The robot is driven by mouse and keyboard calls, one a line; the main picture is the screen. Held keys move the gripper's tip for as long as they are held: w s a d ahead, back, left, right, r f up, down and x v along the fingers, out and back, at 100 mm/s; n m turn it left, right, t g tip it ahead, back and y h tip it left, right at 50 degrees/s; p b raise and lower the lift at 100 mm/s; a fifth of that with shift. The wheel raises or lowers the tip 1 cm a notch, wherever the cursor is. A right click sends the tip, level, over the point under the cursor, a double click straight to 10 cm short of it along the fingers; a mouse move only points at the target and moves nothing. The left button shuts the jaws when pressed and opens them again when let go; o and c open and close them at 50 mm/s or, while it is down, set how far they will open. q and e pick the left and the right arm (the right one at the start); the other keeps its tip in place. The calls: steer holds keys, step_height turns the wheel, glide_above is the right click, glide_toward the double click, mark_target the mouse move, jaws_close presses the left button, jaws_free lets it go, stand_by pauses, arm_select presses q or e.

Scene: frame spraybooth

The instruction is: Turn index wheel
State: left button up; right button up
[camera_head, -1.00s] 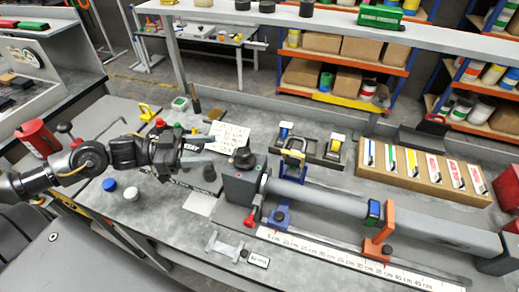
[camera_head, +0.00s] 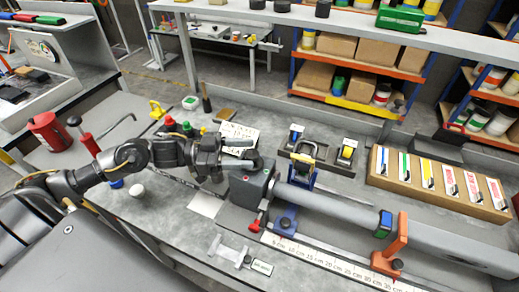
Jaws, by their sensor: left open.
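A dark grey headstock box (camera_head: 247,190) stands on the bench at the left end of a long grey tube (camera_head: 345,208). A dark round knob (camera_head: 265,163) sits on top of the box and looks like the index wheel. My left gripper (camera_head: 251,153) comes in from the left with its two fingers apart and empty. Its fingertips are at the knob's left side, partly overlapping it; I cannot tell whether they touch. My right gripper is not in view.
A red lever (camera_head: 254,221) hangs at the box's front. A blue clamp (camera_head: 287,216) and an orange bracket (camera_head: 393,247) stand along the tube. A white ruler (camera_head: 325,263) lies in front. A cardboard box of strips (camera_head: 440,183) is behind right.

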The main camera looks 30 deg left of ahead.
arm_select(q)
steer(key=shift+p+x, duration=0.5)
steer(key=shift+x, duration=1.7)
steer(key=shift+s, duration=0.1)
steer(key=c, duration=1)
